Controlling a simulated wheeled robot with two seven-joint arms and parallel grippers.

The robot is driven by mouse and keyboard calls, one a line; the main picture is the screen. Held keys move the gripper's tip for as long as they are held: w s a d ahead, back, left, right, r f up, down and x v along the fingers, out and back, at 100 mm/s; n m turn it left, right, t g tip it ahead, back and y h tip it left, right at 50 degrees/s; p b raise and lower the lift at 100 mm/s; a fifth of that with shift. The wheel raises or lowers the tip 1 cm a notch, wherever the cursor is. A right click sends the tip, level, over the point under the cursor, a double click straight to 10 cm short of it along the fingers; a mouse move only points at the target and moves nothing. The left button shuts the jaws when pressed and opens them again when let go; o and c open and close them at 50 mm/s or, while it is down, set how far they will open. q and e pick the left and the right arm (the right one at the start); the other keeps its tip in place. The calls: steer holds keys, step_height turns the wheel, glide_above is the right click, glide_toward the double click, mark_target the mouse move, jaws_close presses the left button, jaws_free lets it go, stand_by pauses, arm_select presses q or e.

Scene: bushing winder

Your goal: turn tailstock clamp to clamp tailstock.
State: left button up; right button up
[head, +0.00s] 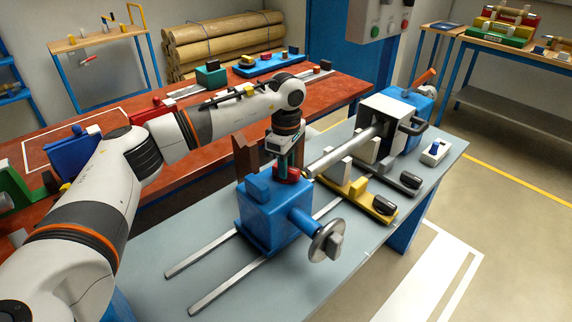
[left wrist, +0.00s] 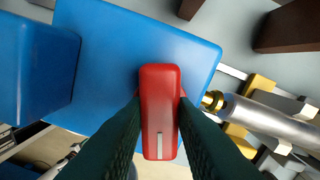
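The blue tailstock (head: 268,218) stands on two rails on the grey bench, with a round handwheel (head: 328,241) on its front right. The red tailstock clamp handle (head: 287,174) sits on top of it; in the left wrist view it is a red bar (left wrist: 160,112) with a white line, upright in the picture. My left gripper (head: 288,166) points down over the tailstock. In the left wrist view its two dark fingers (left wrist: 160,104) lie against both long sides of the red handle, shut on it. My right gripper is not in view.
A grey cylinder (head: 342,152) runs from the white and blue headstock (head: 385,120) towards the tailstock. Yellow and grey supports (head: 362,198) stand beside it. A red-topped table (head: 220,130) with blocks lies behind. The bench's front left is clear except for rails.

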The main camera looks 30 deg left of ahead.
arm_select(q)
steer(key=o, duration=0.4)
step_height(320, 180, up, 12)
steer(key=b, duration=0.1)
stand_by(0.4)
stand_by(0.4)
